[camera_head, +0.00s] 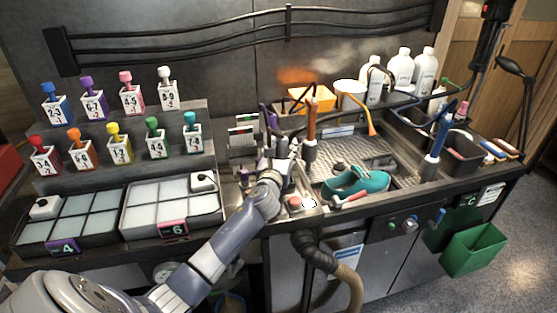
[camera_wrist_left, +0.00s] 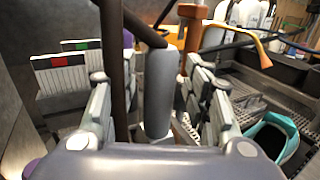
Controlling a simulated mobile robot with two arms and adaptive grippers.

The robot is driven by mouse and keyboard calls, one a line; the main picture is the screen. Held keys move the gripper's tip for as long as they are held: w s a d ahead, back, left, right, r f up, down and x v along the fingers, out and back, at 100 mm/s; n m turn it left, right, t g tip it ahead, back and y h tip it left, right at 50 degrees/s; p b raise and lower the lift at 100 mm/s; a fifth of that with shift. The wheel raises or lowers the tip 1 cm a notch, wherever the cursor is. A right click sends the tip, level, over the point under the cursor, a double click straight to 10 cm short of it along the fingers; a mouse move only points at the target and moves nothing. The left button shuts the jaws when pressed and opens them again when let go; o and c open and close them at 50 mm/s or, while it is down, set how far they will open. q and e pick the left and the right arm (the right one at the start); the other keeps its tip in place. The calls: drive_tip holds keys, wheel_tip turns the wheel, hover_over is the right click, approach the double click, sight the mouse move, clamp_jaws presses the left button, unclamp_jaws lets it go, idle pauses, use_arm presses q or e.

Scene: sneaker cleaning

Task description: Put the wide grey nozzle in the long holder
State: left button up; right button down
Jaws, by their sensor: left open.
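My left gripper (camera_head: 281,160) is over the counter just left of the wash basin. In the left wrist view its fingers (camera_wrist_left: 150,78) are apart, with an upright grey cylinder (camera_wrist_left: 157,95) between them; it looks like the wide grey nozzle. I see no clear grip on it; its lower end is hidden by the gripper body. A thin dark rod stands beside it, to the left. I cannot tell which thing is the long holder. My right gripper is not in view.
A teal sneaker (camera_head: 357,186) lies in the basin, right of the gripper. An orange-handled tool (camera_head: 311,122) stands close by. White boxes with red and green marks (camera_wrist_left: 62,82) stand to the left. Two compartment trays (camera_head: 172,207) are left of my arm. White bottles (camera_head: 401,70) stand behind.

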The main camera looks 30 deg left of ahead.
use_arm(q)
drive_tip(key=b+v, duration=0.1)
drive_tip(key=v, duration=1)
drive_tip(key=shift+s, duration=0.3)
drive_tip(key=shift+d+f, duration=0.1)
